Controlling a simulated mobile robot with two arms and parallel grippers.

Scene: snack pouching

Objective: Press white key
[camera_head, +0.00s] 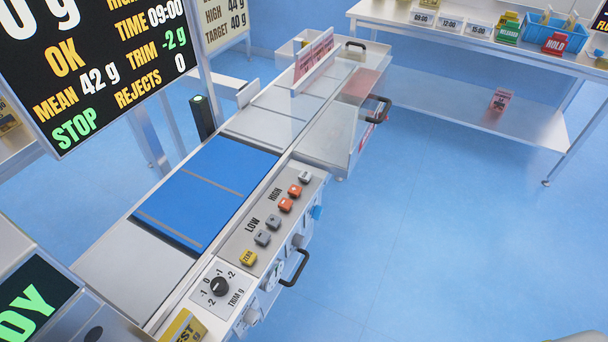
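The control panel (245,222) runs along the front side of the checkweigher conveyor. A white key (305,177) sits at the far end of its row of keys. Nearer along the row come two orange keys (295,190) beside the HIGH label, two grey keys (262,238) beside the LOW label, and a yellow key (248,258). Nothing covers the white key. Neither of my grippers is in view.
A black trim dial (219,287) sits at the panel's near end. A black handle (295,267) and knobs stick out from the front side. The blue belt (205,190) is empty. A large display (95,60) stands behind. Clear floor lies to the right.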

